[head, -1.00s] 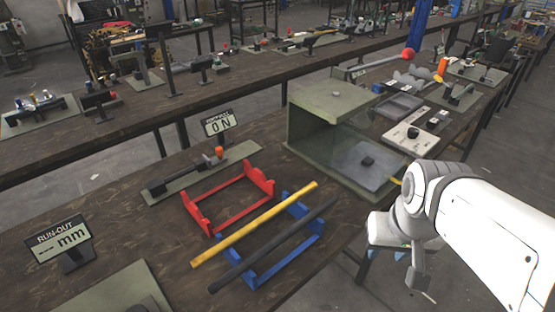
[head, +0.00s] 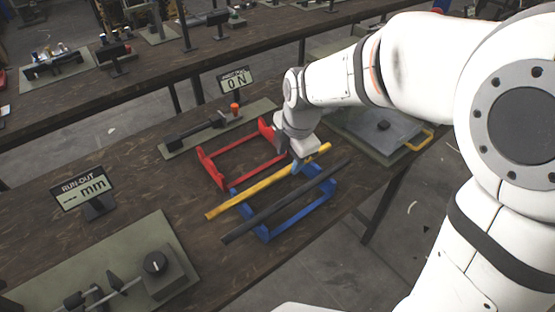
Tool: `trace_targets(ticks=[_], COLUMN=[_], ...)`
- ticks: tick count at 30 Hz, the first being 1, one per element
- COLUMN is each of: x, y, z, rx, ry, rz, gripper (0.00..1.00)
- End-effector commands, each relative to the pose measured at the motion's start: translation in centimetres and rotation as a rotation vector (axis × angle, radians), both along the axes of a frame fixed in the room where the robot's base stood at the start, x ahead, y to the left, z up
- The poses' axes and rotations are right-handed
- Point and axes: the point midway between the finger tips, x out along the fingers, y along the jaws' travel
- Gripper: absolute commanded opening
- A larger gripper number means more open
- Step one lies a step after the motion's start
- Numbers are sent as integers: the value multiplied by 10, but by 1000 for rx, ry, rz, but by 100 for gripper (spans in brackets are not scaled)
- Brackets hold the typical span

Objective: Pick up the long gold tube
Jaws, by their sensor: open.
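The long gold tube (head: 252,191) lies across the blue rack (head: 318,200), slanting from lower left to upper right. A long black tube (head: 283,205) lies beside it on the same rack, nearer to me. My gripper (head: 298,164) is open and points down at the tube's upper right part. Its fingers are small in view, and I cannot tell whether they touch the tube. The gripper body hides a little of the tube near that end.
An empty red rack (head: 236,158) stands just behind the blue one. A press plate (head: 375,133) is to the right, partly behind my arm. A force display (head: 236,80) stands behind.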

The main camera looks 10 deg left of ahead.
Motion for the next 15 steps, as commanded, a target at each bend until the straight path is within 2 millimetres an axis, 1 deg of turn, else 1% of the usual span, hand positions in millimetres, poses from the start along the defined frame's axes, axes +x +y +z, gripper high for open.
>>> trace_targets(ticks=[1,4,14,15], x=[1,1,5,6], y=[7,15,24,26], z=[-2,-8,-42,-48], rx=[-5,-11,-13,-14], ry=[-3,-9,-8,-7], rz=[51,112,124,124], gripper=[45,45,45,45])
